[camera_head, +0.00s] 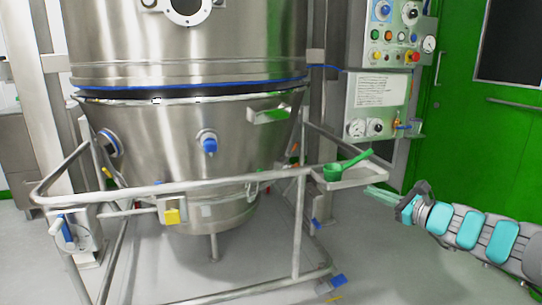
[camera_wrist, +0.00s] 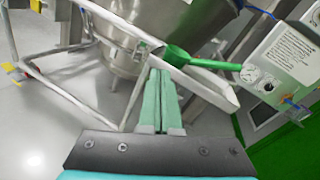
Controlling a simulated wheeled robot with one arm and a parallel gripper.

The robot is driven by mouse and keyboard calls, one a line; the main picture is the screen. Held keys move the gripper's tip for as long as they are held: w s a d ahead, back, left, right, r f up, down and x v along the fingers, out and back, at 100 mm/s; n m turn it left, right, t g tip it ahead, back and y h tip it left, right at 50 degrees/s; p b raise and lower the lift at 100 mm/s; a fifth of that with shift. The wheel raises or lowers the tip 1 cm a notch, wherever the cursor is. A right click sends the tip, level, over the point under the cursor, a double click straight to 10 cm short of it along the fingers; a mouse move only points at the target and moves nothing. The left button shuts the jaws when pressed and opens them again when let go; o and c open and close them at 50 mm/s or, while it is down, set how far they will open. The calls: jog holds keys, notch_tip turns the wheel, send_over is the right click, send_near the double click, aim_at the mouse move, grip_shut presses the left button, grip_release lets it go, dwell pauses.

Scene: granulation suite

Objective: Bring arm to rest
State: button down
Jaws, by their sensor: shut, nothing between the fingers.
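My arm comes in from the right edge in the head view, and my gripper (camera_head: 381,193) points left toward the steel vessel's trolley. In the wrist view the two green fingers of my gripper (camera_wrist: 161,78) lie side by side, shut and empty. A green scoop (camera_head: 345,166) rests on a small metal tray (camera_head: 353,180) at the trolley's right corner. In the wrist view the scoop (camera_wrist: 200,62) appears just beyond and to the right of the fingertips. I cannot tell whether the fingertips touch the tray's edge.
A large steel vessel (camera_head: 200,140) stands in a tubular trolley frame (camera_head: 299,225) with blue-pedalled castors. A control panel (camera_head: 388,50) with knobs and gauges is behind on the right. A green door (camera_head: 485,140) is at the far right. Grey floor (camera_head: 390,265) is open under my arm.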

jog(key=s+a+n+g+y, duration=0.2)
jog(key=s+a+n+g, duration=0.3)
jog(key=a, duration=0.7)
jog(key=s+a+f+n+g+h, duration=0.1)
jog(key=s+a+f+n+g, duration=0.2)
jog(key=s+a+n, duration=0.4)
jog(key=s+a+f+n+g+h, duration=0.1)
jog(key=s+a+f+n+g, duration=0.3)
jog(key=s+a, duration=0.45)
jog(key=s+d+f+n+g+h, duration=0.1)
jog(key=s+d+f+n+h, duration=0.15)
jog(key=s, duration=0.55)
jog(key=s+d+f+n+g+h, duration=0.2)
jog(key=s+f+n, duration=0.2)
jog(key=s, duration=0.3)
jog(key=s+d+f+n+g+h, duration=0.1)
jog(key=s+d+f+n+h, duration=0.1)
jog(key=s+d+h, duration=0.3)
jog(key=s+d+n, duration=0.1)
jog(key=s+d, duration=0.3)
jog(key=shift+s, duration=0.2)
jog(key=shift+f, duration=0.1)
